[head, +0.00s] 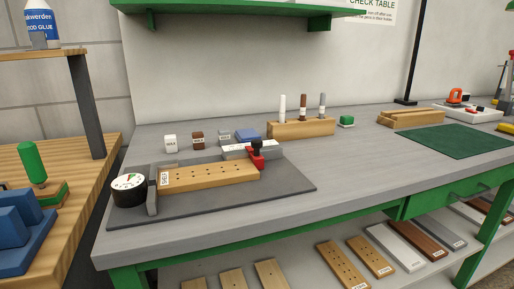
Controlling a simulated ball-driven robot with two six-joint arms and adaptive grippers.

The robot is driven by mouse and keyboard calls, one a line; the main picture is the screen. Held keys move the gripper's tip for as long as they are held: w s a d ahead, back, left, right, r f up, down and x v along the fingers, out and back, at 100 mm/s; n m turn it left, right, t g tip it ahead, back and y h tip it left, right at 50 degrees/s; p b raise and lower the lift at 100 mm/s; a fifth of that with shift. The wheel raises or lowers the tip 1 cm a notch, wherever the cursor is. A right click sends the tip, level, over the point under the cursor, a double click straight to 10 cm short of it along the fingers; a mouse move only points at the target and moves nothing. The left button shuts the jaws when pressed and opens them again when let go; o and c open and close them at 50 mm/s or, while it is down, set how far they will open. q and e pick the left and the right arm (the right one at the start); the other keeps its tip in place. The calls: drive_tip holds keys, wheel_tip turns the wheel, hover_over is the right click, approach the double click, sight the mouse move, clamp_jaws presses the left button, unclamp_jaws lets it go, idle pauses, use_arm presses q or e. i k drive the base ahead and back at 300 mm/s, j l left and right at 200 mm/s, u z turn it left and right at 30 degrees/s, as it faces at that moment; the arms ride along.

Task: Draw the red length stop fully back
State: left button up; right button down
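The red length stop (257,160), with a black knob (257,145) on top, stands at the right end of a light wooden board (208,177). It looks close against the board's end; I cannot tell whether they touch. The board has a row of dark holes and a small white label at its left end. It lies on a dark grey plate (285,186), its left end by an upright grey block (152,196). Neither of my grippers is in view.
Small white, brown, grey and blue blocks (247,135) stand behind the plate. A green mat (458,141) lies right. The bench front between is clear; boards lie on the shelf below.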

sight(255, 156)
drive_tip(key=k+l+z, duration=0.15)
drive_tip(key=k+z, duration=0.15)
drive_tip(key=z, duration=0.15)
drive_tip(key=k+l+z, duration=0.25)
drive_tip(key=z, duration=0.25)
drive_tip(key=k, duration=0.05)
